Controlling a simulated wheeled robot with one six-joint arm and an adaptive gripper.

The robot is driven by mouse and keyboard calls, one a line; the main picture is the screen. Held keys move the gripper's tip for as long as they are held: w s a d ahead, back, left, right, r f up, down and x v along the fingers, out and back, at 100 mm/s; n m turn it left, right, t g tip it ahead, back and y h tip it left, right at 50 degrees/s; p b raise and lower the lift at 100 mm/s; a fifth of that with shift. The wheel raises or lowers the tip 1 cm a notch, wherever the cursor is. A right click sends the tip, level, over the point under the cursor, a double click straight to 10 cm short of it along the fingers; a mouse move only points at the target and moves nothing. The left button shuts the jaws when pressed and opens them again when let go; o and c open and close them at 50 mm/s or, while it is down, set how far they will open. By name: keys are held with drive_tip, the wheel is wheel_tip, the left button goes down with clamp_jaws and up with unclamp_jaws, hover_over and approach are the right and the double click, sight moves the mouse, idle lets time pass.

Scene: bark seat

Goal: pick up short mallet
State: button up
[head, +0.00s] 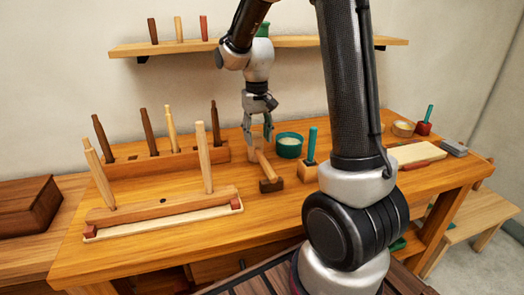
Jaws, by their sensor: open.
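A short mallet (264,166) lies on the wooden workbench (290,222) in the head view. Its pale handle points away toward the back and its dark brown head (271,185) is nearest to me. My gripper (259,142) points down, open, over the far end of the handle. The fingertips are close to the handle's far end. I cannot tell whether they touch it or stand on both sides of it. The fingers partly hide that end.
A green bowl (289,145) stands just right of my gripper. A teal-handled tool (312,145) stands in a wooden block (308,171) right of the mallet. Left are a rack (165,164) of upright handles and a long wooden frame (160,207) with two pegs.

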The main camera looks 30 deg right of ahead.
sight(260, 152)
drive_tip(key=shift+w, duration=0.15)
drive_tip(key=shift+f, duration=0.1)
drive_tip(key=f, duration=0.7)
drive_tip(key=shift+s+d+f, duration=0.25)
drive_tip(key=shift+d+f, duration=0.05)
clamp_jaws()
